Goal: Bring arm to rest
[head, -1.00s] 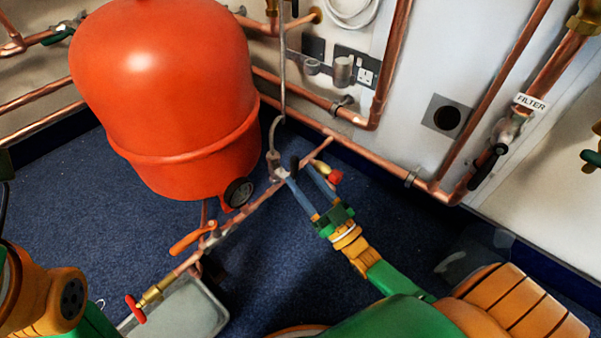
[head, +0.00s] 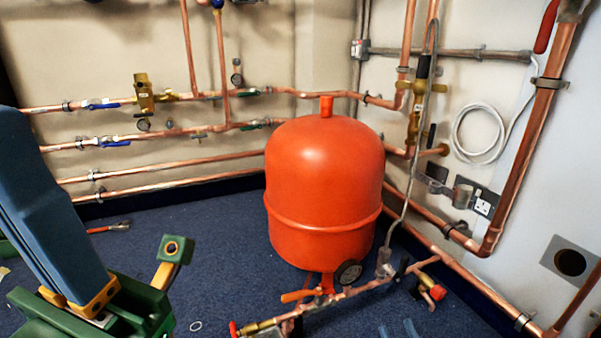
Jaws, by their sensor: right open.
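The right gripper (head: 397,327) shows only as two blue fingertips at the bottom edge, apart from each other with nothing between them. They are in front of the copper manifold (head: 362,290), and a strip of floor shows between. Its arm is out of view. The left gripper (head: 50,215) is large and close at the left edge, with a blue finger slanting up and a green body. Its second finger cannot be made out, so its opening is unclear. No held thing shows in either gripper.
A red-orange tank (head: 325,190) stands behind the manifold. A gauge (head: 348,273), an orange lever (head: 301,295) and a red-tipped valve (head: 437,292) stick out there. A grey hose (head: 410,190) rises to wall pipes. Blue floor (head: 215,240) is open left of the tank.

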